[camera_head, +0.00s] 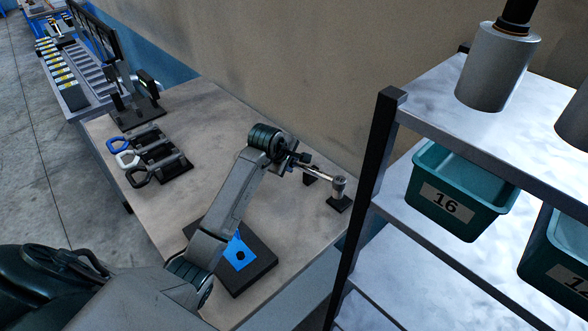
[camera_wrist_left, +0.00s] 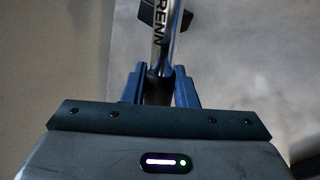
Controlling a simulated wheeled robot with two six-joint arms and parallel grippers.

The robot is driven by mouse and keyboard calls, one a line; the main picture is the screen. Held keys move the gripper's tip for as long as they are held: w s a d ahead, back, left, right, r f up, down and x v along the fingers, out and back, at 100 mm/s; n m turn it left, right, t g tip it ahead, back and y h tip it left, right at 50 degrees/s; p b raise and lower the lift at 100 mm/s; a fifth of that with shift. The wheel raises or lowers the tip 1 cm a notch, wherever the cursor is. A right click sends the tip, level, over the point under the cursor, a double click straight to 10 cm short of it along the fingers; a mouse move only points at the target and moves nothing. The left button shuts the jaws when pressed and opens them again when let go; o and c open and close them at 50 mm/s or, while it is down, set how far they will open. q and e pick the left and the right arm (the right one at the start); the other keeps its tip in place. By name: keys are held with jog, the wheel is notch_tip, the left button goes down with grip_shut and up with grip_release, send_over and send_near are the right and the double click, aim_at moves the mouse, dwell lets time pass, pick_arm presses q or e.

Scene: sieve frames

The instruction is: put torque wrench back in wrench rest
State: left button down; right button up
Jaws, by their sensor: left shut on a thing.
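The torque wrench (camera_head: 318,173) is a silver bar with a round ratchet head, at the far right end of the table near the wall. My left gripper (camera_head: 293,160) is shut on its handle end, and the head end points right. In the left wrist view the wrench shaft (camera_wrist_left: 164,38), with dark lettering, runs up from between my blue fingers (camera_wrist_left: 158,88). The wrench rest has two small black blocks. One block (camera_head: 339,204) lies below the wrench head, and another (camera_head: 309,181) lies below the shaft. I cannot tell whether the wrench touches them. My right gripper is out of view.
A black board with a blue patch (camera_head: 240,250) lies at the table's front. Black holders with handled tools (camera_head: 155,160) stand at the left. A shelf rack (camera_head: 366,185) with teal bins (camera_head: 462,190) stands close on the right. The wall runs along the table's back.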

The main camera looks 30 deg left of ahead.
pick_arm(q)
jog(key=shift+w+d, duration=0.15)
jog(key=shift+w, duration=0.3)
jog(key=f+b, duration=0.2)
jog(key=f, duration=0.1)
jog(key=shift+w+d, duration=0.1)
jog(key=shift+w, duration=0.25)
jog(key=c, duration=1.2)
grip_release()
jog(key=shift+s, duration=0.1)
jog(key=shift+o, duration=0.2)
jog(key=shift+f, duration=0.1)
